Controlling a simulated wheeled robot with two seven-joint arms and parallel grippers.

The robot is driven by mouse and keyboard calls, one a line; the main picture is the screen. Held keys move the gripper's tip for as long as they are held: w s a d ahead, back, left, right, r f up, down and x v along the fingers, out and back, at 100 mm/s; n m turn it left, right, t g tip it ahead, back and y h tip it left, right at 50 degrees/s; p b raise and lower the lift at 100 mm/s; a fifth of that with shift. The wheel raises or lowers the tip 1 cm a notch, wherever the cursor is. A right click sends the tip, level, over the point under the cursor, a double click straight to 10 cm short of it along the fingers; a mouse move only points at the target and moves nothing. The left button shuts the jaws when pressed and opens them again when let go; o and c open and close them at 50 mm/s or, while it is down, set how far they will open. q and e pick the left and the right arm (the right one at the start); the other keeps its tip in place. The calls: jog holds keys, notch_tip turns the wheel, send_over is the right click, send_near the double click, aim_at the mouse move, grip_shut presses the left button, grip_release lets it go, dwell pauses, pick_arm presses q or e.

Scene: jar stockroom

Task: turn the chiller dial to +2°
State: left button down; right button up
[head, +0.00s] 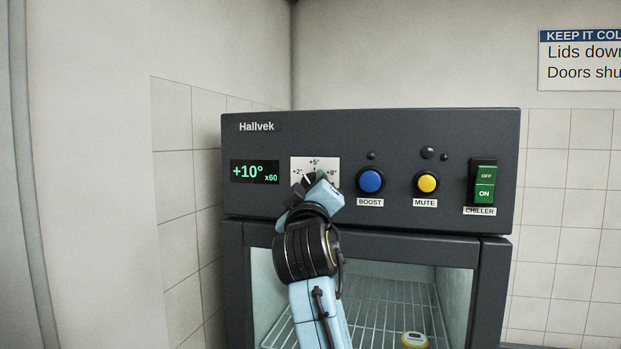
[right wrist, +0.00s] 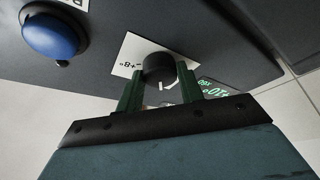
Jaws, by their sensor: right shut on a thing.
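The chiller dial (right wrist: 158,68) is a round black knob on a white scale plate (head: 300,164), in the chiller's dark upper panel. The plate reads +2° at left, +5° at top and +8° at right. My right gripper (head: 313,181) is shut on the dial; in the right wrist view its two green fingers (right wrist: 159,84) stand on either side of the knob. A white mark shows on the knob, but I cannot tell which number it points to. In the head view my gripper covers most of the dial. My left gripper is not in view.
The display (head: 254,172) reads +10° x60. Right of the dial are the blue BOOST button (head: 370,181), the yellow MUTE button (head: 427,183) and the green CHILLER switch (head: 484,184). Below is a glass door with wire shelving and a small yellow-and-white thing (head: 414,341) inside.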

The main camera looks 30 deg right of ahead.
jog(key=n+y, duration=0.1)
jog(key=n, duration=0.2)
jog(key=n+y, duration=0.1)
jog(key=n, duration=0.2)
jog(key=shift+s+r+y, duration=0.1)
jog(key=shift+r+y, duration=0.05)
jog(key=shift+y, duration=0.15)
jog(key=shift+n, duration=0.3)
jog(key=o, duration=1)
jog(key=shift+s, duration=0.1)
jog(key=b+v, duration=0.3)
jog(key=v, duration=1)
jog(key=shift+a, duration=0.1)
